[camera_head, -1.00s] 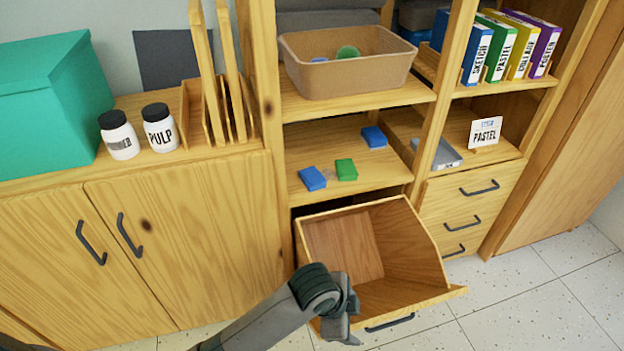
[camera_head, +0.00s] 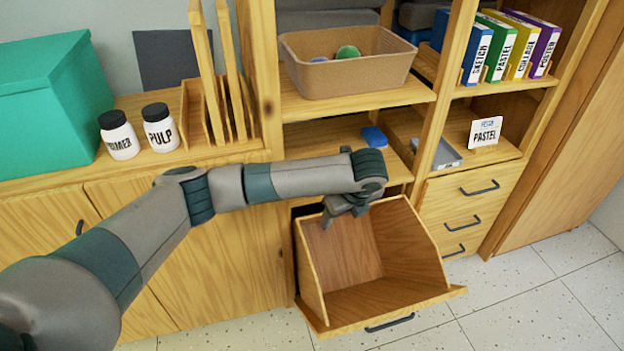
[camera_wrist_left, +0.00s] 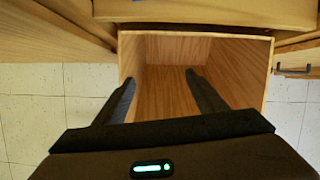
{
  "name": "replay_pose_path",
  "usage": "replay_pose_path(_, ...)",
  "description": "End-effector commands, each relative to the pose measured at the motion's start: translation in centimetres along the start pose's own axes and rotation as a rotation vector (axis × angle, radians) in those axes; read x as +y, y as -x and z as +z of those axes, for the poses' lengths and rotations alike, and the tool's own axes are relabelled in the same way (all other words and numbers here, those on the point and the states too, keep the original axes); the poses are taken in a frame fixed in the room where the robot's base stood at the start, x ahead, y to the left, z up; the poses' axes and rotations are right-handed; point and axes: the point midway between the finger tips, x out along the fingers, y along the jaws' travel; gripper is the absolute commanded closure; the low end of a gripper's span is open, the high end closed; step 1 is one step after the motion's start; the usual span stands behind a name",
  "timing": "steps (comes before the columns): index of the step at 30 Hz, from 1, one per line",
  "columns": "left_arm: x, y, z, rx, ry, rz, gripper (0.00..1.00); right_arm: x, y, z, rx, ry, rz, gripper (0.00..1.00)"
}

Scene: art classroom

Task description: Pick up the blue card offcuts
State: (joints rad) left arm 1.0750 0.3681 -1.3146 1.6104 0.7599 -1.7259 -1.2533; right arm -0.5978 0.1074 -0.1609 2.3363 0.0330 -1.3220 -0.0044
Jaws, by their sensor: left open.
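One blue block-like piece (camera_head: 373,136), perhaps the blue card offcuts, lies on the middle shelf (camera_head: 318,136) towards the back. The front part of that shelf is hidden behind my left arm. My left gripper (camera_head: 341,216) is open and empty, pointing down over the pulled-out wooden bin (camera_head: 400,300), below and in front of the shelf. In the left wrist view its two fingers (camera_wrist_left: 161,76) stand apart, with the empty bin (camera_wrist_left: 200,45) beyond them. My right gripper is in neither view.
A tan basket (camera_head: 350,80) with round green and blue things stands on the shelf above. A grey tray (camera_head: 445,155) and a PASTEL sign (camera_head: 485,131) are to the right. Jars (camera_head: 160,130) and a teal box (camera_head: 55,100) stand on the left cabinet.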

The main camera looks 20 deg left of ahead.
Motion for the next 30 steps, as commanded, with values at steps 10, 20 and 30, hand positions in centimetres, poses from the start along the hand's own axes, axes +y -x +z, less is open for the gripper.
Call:
replay_pose_path(10,0.1,0.6,2.6,-0.036,-0.038,0.031,0.35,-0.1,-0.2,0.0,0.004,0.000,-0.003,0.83)
replay_pose_path(20,0.1,0.3,3.2,-0.036,-0.035,0.030,0.35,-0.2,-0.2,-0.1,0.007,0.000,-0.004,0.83)
replay_pose_path(30,0.0,-1.3,7.5,-0.036,-0.033,0.030,0.35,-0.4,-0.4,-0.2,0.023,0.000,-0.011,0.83)
